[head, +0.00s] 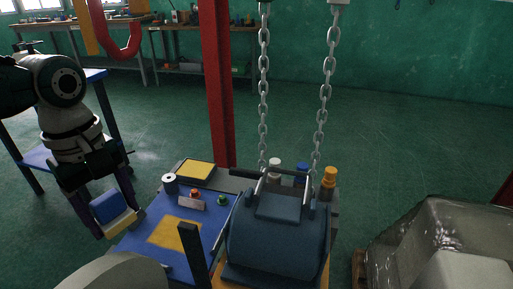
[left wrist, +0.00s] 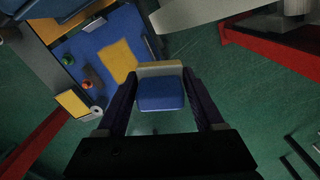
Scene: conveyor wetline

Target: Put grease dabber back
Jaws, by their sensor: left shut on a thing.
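My left gripper (head: 117,222) is shut on a block with a blue body and a pale yellow face, which I take for the grease dabber (head: 107,207). In the left wrist view the dabber (left wrist: 161,92) sits between the two fingers, blue side nearer the camera. In the head view it is tilted and held just left of the blue bench top (head: 140,236). A yellow square (head: 176,233) lies on that top. A shallow yellow-topped tray (head: 195,170) sits at its back edge. Which of these is the dabber's place I cannot tell. My right gripper is not in view.
A dark blue drum-like machine (head: 277,240) hangs by two chains (head: 263,95) right of the bench top. A white roll (head: 170,184), red button (head: 196,194) and green button (head: 222,200) stand at the back. Several bottles (head: 328,182) are behind the drum. A red post (head: 216,85) rises behind.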

